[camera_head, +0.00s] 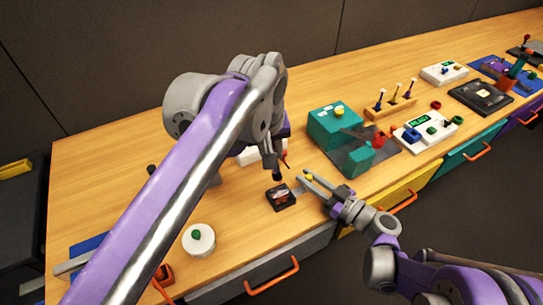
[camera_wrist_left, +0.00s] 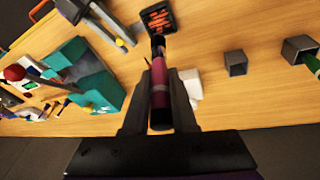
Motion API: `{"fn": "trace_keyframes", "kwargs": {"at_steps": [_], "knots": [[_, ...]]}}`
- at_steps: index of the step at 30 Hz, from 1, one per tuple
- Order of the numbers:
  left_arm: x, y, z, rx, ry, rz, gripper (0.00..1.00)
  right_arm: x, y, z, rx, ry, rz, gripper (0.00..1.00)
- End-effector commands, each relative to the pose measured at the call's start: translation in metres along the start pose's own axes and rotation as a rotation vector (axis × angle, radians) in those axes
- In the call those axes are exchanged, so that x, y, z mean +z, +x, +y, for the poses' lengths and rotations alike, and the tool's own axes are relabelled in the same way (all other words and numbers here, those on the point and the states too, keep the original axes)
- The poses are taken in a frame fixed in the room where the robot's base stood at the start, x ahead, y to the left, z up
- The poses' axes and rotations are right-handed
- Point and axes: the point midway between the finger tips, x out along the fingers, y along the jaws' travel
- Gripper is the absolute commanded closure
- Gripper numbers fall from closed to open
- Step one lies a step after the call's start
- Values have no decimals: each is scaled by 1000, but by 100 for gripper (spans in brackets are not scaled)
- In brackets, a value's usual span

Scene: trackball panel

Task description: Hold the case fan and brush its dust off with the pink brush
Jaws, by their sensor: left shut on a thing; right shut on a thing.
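The case fan (camera_head: 281,198) is a small dark square near the bench's front edge. In the left wrist view its face shows orange-red marks (camera_wrist_left: 157,18). My right gripper (camera_head: 300,186) reaches it from the right and is shut on its edge. My left gripper (camera_head: 273,163) is above and behind the fan, pointing down, partly hidden by my arm. It is shut on the pink brush (camera_wrist_left: 160,88), whose dark end points at the fan. In the left wrist view the brush end overlaps the fan's near edge; I cannot tell whether they touch.
A teal machine (camera_head: 332,126) on a dark plate stands to the right. A white round container (camera_head: 199,240) is at the front left. A wooden rack (camera_head: 390,108) and white control panels (camera_head: 425,130) lie farther right. My left arm hides much of the bench's left part.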

Motion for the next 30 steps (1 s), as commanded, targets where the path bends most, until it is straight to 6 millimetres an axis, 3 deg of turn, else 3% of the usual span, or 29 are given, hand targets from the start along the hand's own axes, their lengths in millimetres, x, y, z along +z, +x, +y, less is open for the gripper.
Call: {"fn": "trace_keyframes", "kwargs": {"at_steps": [12,13,18,30], "knots": [[0,0,0,0,0,0,100,0,0,0,0,0,0,100],[0,0,0,0,0,0,100,0,0,0,0,0,0,69],[0,0,0,0,0,0,100,0,0,0,0,0,0,40],[0,0,0,0,0,0,100,0,-8,1,2,0,0,40]]}}
